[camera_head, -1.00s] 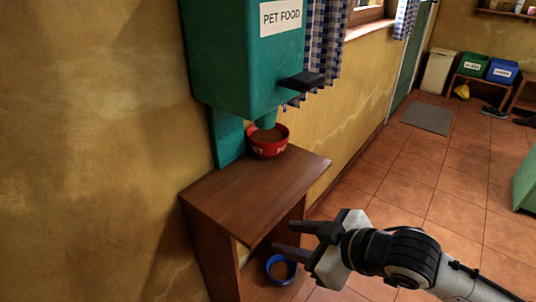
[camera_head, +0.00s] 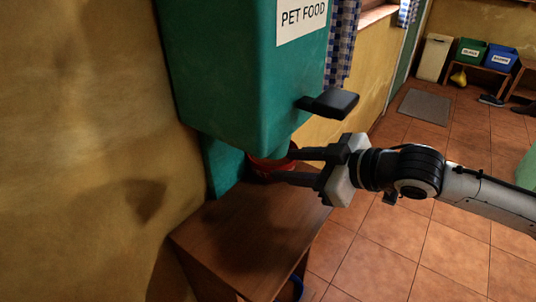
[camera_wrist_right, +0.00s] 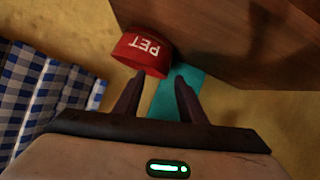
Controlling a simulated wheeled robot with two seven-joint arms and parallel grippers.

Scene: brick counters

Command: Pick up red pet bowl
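The red pet bowl (camera_head: 262,163) stands on the wooden stand (camera_head: 262,222), under the green pet food dispenser (camera_head: 245,75). The dispenser and my fingers partly hide it in the head view. My right gripper (camera_head: 282,166) is open, with its fingers apart and its tips at the bowl's right side. In the right wrist view, the bowl's side with white "PET" lettering (camera_wrist_right: 142,48) lies just past the tips of my right gripper (camera_wrist_right: 160,76), off toward the left finger. I cannot tell whether a finger touches it. My left gripper is not in view.
A dark lever (camera_head: 328,103) juts from the dispenser just above my right gripper. The wall (camera_head: 80,150) is close behind the stand. Tiled floor (camera_head: 385,250) is open at the right.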

